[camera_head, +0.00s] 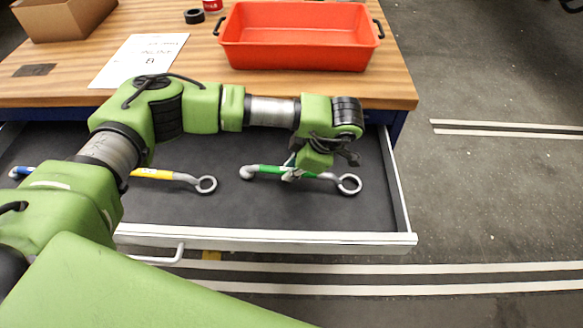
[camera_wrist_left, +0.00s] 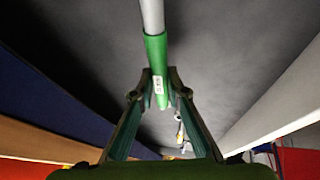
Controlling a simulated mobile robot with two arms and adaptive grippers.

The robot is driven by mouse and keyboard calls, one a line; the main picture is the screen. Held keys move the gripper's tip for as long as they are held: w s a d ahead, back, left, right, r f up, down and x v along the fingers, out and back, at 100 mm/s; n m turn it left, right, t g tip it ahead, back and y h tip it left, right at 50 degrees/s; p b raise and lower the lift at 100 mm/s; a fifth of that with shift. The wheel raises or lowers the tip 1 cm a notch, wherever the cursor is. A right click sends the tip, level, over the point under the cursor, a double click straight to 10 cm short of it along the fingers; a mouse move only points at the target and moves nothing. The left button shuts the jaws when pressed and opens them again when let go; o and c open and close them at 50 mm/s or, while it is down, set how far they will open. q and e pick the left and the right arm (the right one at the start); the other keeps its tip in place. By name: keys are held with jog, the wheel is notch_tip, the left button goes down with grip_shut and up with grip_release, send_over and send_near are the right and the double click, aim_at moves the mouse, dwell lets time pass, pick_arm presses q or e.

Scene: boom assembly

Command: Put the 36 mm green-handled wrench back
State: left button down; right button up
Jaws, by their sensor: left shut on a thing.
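The green-handled wrench (camera_head: 325,175) has a grey ring end at the right and a hooked end at the left. It lies crosswise in the open drawer (camera_head: 250,212), on or just above the dark floor; I cannot tell which. My left gripper (camera_head: 291,174) points down at it and is shut on the green handle. In the left wrist view, the green handle (camera_wrist_left: 154,50) with a small white label runs between the fingertips (camera_wrist_left: 160,80). The size mark is too small to read. My right gripper is not in view.
A yellow-handled wrench (camera_head: 160,174) lies left in the drawer, partly behind my arm. A blue-handled tool (camera_head: 22,171) shows farther left. A red tray (camera_head: 300,55), a cardboard box (camera_head: 62,22), paper (camera_head: 140,58) and a black tape roll (camera_head: 194,16) stand on the wooden tabletop.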

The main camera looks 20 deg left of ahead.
pick_arm(q)
jog(key=shift+f, duration=0.25)
jog(key=c, duration=1.9)
grip_release()
